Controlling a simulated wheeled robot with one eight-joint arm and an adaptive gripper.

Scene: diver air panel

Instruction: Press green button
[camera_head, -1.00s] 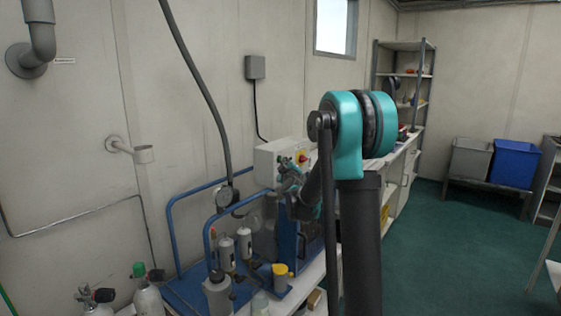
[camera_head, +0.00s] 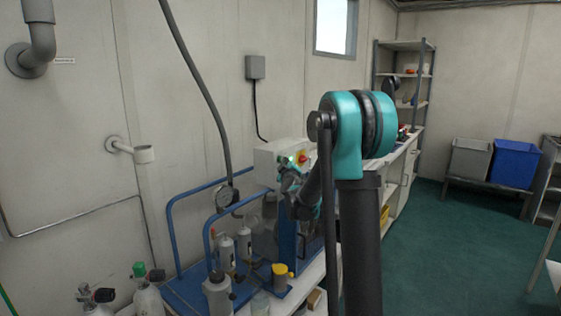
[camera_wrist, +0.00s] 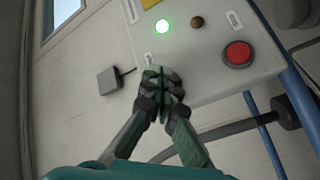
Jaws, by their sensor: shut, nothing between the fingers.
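A white control box (camera_head: 268,165) stands behind the blue-framed unit, and its face fills much of the wrist view (camera_wrist: 205,75). A round green lamp (camera_wrist: 162,26) on it glows brightly; the glow also shows in the head view (camera_head: 291,159). A dark brown round fitting (camera_wrist: 197,22) and a red button (camera_wrist: 238,53) sit beside the lamp. My gripper (camera_wrist: 160,76) is shut and empty, its fingertips at the box face, below the lamp in the wrist view. The fingers cover the spot in front of them, so no unlit green button is visible and contact cannot be told.
A red and yellow switch (camera_head: 303,158) is on the box, close to my gripper. A grey wall box (camera_wrist: 108,80) is behind. Green floor on the right is open.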

